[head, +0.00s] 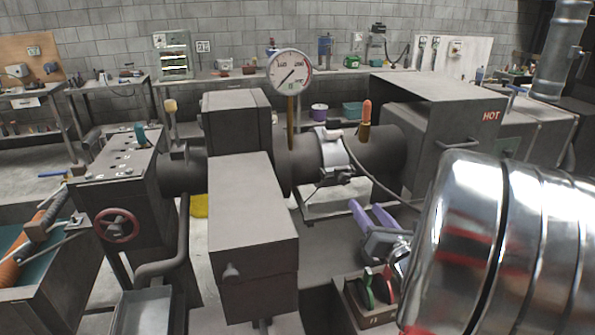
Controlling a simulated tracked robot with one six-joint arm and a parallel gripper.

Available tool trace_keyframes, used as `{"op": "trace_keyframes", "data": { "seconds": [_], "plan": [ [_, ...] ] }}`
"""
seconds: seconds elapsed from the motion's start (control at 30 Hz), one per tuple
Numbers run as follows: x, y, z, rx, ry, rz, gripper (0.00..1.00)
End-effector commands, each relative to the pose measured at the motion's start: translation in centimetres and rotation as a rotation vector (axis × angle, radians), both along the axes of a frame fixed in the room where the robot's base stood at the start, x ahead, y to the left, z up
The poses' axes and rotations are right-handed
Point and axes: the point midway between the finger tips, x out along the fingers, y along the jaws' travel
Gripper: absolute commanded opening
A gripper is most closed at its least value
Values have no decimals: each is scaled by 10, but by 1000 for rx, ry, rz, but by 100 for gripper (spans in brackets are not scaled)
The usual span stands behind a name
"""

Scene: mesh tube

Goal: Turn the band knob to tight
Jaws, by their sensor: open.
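A bright metal band (337,155) wraps around the dark horizontal tube (378,152) near the middle of the head view. A small pale and pinkish piece (332,133) sits on top of it; I cannot tell whether this is the band knob or which setting it shows. My gripper (368,207), with two purple fingers, is below and right of the band. Its fingers are apart with nothing seen between them, and it does not touch the band. My shiny arm hides the area at the lower right.
A round dial gauge (290,72) stands above the tube on a brass stem, with an orange-tipped post (366,112) to its right. A dark box (253,225) stands in front. A red handwheel (118,225) is at left. A dark cable (375,185) hangs between gripper and tube.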

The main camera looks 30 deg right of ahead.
Motion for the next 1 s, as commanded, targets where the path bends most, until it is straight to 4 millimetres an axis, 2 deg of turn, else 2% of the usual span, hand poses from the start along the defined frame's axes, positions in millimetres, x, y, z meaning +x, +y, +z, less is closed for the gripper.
{"op": "trace_keyframes", "data": {
  "seconds": [0.13, 0.57, 0.77, 1.0],
  "plan": [
    [-7, -3, 0, -78, -9, 17, 46],
    [-2, 0, 1, -88, -12, 28, 46],
    [12, -4, 0, -87, -11, 30, 46],
    [45, -13, 1, -87, -12, 32, 46]
  ]
}}
